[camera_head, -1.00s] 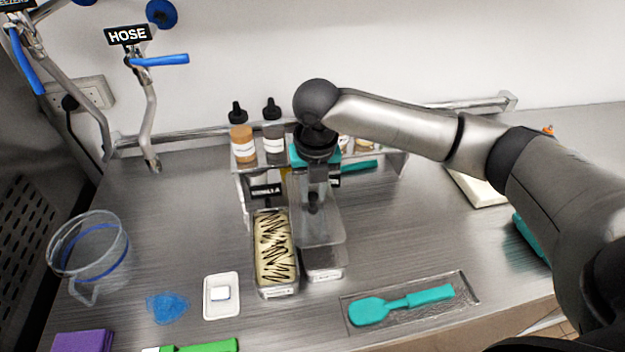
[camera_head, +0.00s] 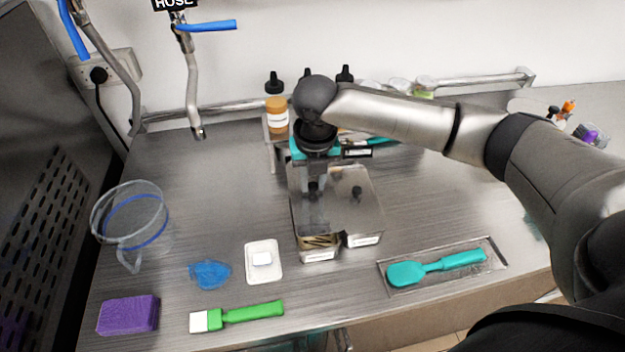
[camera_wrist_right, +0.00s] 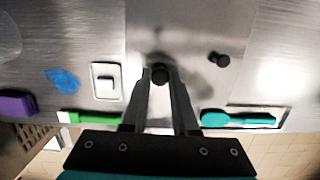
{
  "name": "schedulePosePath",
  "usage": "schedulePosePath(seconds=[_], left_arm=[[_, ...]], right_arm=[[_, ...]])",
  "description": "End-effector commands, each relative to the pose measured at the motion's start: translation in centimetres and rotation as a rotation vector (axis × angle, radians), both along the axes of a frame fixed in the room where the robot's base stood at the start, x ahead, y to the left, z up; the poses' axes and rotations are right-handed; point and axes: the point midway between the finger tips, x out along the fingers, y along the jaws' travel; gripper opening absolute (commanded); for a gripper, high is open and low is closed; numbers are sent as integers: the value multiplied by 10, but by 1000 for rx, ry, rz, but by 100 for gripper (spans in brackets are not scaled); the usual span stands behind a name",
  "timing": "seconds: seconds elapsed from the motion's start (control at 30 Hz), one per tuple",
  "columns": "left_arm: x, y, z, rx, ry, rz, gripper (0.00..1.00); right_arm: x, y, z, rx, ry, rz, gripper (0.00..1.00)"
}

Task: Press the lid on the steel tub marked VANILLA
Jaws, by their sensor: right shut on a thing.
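My right gripper (camera_head: 315,188) is shut on the black knob of a smooth steel lid (camera_head: 312,217). It holds the lid flat over the left of two steel tubs. The knob also shows between the fingers in the right wrist view (camera_wrist_right: 160,74). The left tub (camera_head: 319,256) shows only its front, with a small white label too small to read. A strip of cream contents with dark stripes shows between the lid's front edge and the tub's front, so the lid does not cover it fully there. I cannot tell whether lid and rim touch. My left gripper is not in view.
The right tub (camera_head: 362,240) stands close beside, under a lid with a black knob (camera_head: 357,192). In front lie a teal spatula (camera_head: 437,267) in a tray, a white dish (camera_head: 264,272) and a green-handled brush (camera_head: 250,313). Bottles (camera_head: 277,115) stand on a rack behind.

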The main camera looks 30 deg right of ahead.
Motion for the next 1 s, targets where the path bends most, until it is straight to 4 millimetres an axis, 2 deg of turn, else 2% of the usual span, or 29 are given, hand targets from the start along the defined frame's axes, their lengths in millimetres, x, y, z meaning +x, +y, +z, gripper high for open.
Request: schedulePosePath(seconds=[0.03, 0.37, 0.63, 1.0], left_arm=[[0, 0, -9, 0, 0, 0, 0], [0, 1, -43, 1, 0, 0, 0], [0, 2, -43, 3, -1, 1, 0], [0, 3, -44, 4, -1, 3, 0]], right_arm=[[0, 0, -7, 0, -1, 0, 0], [0, 0, -31, 0, -2, 1, 0], [0, 0, -48, 1, 0, 0, 0], [0, 0, -51, 1, 0, 0, 0]])
